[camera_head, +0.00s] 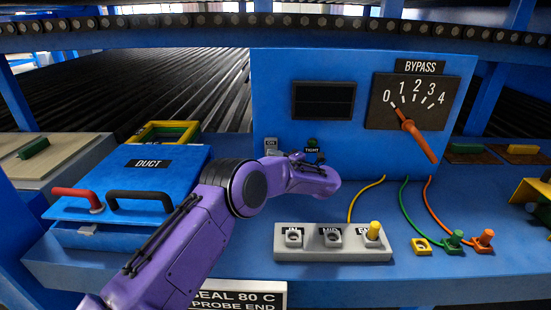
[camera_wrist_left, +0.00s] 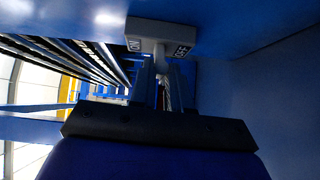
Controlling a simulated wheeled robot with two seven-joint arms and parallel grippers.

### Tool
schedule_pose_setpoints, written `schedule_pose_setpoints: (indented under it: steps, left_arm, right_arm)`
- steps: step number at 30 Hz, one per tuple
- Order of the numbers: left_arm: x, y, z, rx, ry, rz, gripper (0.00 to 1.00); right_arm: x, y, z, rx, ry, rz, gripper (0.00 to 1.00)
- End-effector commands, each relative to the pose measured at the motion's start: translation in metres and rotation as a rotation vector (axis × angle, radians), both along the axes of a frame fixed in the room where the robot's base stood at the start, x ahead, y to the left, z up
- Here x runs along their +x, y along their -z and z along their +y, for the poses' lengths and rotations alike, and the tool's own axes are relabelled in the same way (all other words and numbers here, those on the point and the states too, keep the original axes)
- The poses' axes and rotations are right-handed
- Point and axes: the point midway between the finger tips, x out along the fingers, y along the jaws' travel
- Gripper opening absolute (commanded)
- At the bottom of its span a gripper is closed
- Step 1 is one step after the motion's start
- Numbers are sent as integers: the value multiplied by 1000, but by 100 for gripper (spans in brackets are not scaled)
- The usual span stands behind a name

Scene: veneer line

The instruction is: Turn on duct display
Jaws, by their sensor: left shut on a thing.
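A dark display (camera_head: 323,100) sits on the upright blue panel and shows no lit figures. Below it at the left is a small grey switch (camera_head: 271,146) with an ON label. In the left wrist view the switch plate (camera_wrist_left: 160,35) carries ON at its left and OFF at its right, with a pale lever (camera_wrist_left: 160,63) between them. My purple left arm reaches to the panel, and my left gripper (camera_head: 286,158) is at the switch, its fingers (camera_wrist_left: 163,85) shut on the lever. The fingertips are partly hidden in the head view. My right gripper is out of view.
A blue box labelled DUCT (camera_head: 150,163) with red and black handles stands left of my arm. A BYPASS dial (camera_head: 412,103) with an orange pointer is at the right. A grey socket block (camera_head: 333,254) and coloured cables lie in front.

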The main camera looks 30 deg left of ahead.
Motion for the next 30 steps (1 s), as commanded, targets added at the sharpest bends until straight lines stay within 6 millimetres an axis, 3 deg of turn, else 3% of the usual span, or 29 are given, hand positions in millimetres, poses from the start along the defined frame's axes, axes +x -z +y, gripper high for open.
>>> schedule_pose_setpoints:
  steps: [15,30]
  left_arm:
    - [1,-19,1,-205,-2,330,0]
    - [2,-21,2,-277,-4,448,0]
  right_arm:
    - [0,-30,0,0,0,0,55]
    - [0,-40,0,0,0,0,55]
